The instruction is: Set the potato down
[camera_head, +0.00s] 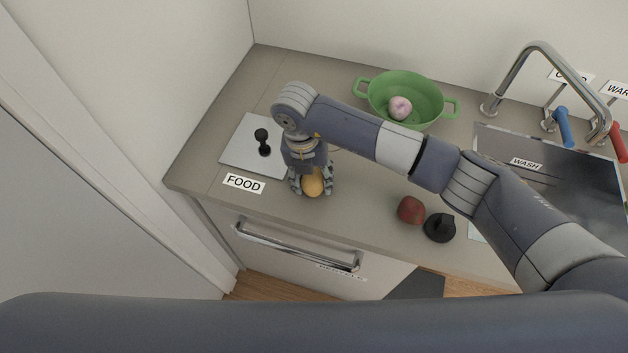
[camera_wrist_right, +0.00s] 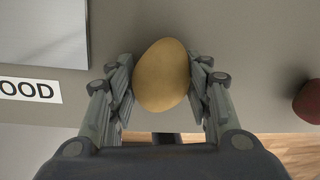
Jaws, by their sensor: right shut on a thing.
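The potato (camera_head: 313,186) is yellow-brown and sits between the fingers of my right gripper (camera_head: 311,187). In the right wrist view the potato (camera_wrist_right: 162,76) shows between both fingers of the right gripper (camera_wrist_right: 161,80), which are shut on it. The gripper points down over the counter (camera_head: 345,205), close to its front edge and right of the FOOD label (camera_head: 244,183). I cannot tell whether the potato touches the counter. My left gripper is not in view.
A grey plate (camera_head: 238,152) with a black knob (camera_head: 262,136) lies left of the gripper. A green colander (camera_head: 430,100) holding a pinkish onion (camera_head: 400,107) stands behind. A red-brown round thing (camera_head: 411,210) and a black knobbed thing (camera_head: 440,228) are to the right. The sink (camera_head: 560,175) is at far right.

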